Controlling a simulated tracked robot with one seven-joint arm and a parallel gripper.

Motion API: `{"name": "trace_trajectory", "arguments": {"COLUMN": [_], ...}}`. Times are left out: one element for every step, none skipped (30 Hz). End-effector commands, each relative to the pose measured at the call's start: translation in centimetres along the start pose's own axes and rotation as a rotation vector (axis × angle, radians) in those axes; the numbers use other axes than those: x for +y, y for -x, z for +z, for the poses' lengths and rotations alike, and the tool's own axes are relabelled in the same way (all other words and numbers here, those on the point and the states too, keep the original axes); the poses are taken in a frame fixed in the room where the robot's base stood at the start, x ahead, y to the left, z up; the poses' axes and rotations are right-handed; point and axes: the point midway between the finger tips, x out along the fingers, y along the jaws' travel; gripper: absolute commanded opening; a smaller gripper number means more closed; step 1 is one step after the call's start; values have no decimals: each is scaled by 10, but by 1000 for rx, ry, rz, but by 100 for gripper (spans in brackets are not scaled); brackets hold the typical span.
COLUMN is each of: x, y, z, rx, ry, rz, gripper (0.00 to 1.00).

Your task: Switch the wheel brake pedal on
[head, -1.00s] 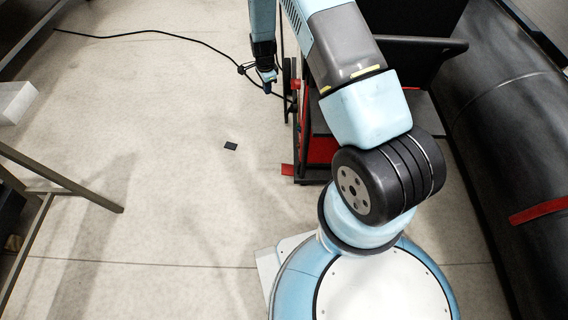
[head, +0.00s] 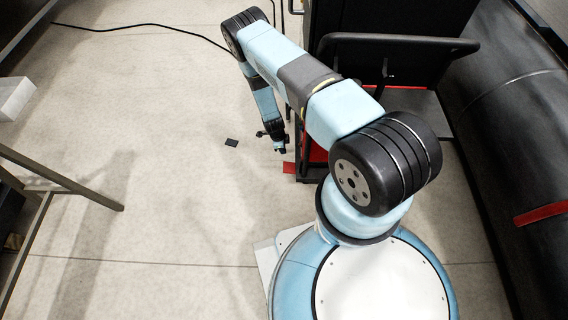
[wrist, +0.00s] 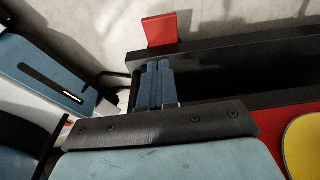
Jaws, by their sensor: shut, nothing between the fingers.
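A small red pedal (head: 289,167) sticks out from the lower left corner of a dark cart (head: 312,175), close to the floor. In the wrist view the red pedal (wrist: 160,29) stands tilted up beyond the cart's black edge beam. My gripper (head: 281,147) is just above the pedal in the head picture and appears apart from it. In the wrist view my gripper's blue fingers (wrist: 156,82) are together and empty, with the pedal beyond their tips. The gap between fingertips and pedal is hard to judge.
The cart has a black handle bar (head: 400,40) and a red deck, with a yellow disc (wrist: 303,145) in the wrist view. A large black float (head: 510,130) lies on the right. A metal frame (head: 60,180) stands at left. A cable (head: 150,26) crosses the open floor.

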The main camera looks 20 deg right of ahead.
Motion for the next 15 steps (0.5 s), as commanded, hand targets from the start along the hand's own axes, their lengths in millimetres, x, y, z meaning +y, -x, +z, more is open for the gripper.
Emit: {"name": "trace_trajectory", "arguments": {"x": [0, 0, 0, -1, -1, -1, -2, -2, -2, -2, -2, -2, -2, -1, -1], "y": [-2, -3, -3, -3, -3, -3, -3, -4, -4, -4, -4, -5, -7, -9, -12], "z": [-2, -4, -5, -6, -6, -7, -8, -8, -9, -9, -9, -9, -9, -10, -10], "rx": [1, 1, 1, 1, 1, 1, 1, 1, 1, 1, 1, 1, 1, 2, 2], "ry": [-7, -9, -12, -14, -15, -16, -17, -17, -18, -18, -19, -19, -19, -19, -19], "rz": [1, 1, 1, 2, 2, 2, 3, 3, 3, 3, 4, 4, 4, 5, 5], "gripper": [0, 0, 0, 0, 0, 0, 0, 0, 0, 0, 0, 0, 0, 0, 0]}}
